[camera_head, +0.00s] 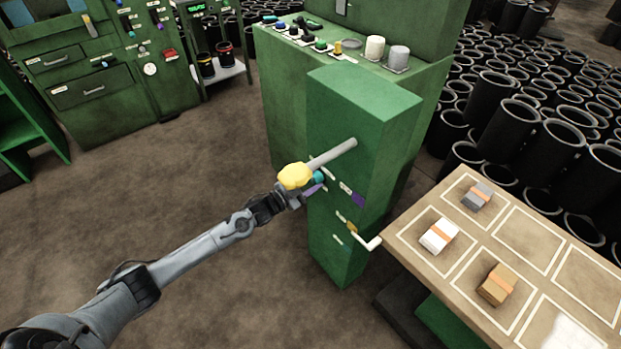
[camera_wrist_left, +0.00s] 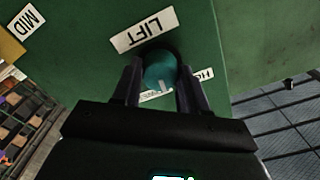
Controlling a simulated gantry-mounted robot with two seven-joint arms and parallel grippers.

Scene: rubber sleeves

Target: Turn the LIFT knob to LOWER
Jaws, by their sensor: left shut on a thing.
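The LIFT knob is a small round teal knob (camera_wrist_left: 160,70) on the face of a green cabinet (camera_head: 343,129). In the head view the teal knob (camera_head: 319,177) shows just past my left gripper (camera_head: 308,188). In the left wrist view my left gripper (camera_wrist_left: 158,62) is shut on it, one dark finger on each side. A white LIFT label (camera_wrist_left: 143,30) appears upside down above the knob. A pale mark on the knob points down in that view. A label starting HO is partly hidden at right, and another below is mostly covered. My right gripper is not in view.
A rod with a yellow end (camera_head: 295,176) sticks out of the cabinet right above my left gripper. A white bent handle (camera_head: 368,242) juts out lower down. A wooden table (camera_head: 500,236) with small bundles stands at right. Many black sleeves (camera_head: 545,150) stand behind it.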

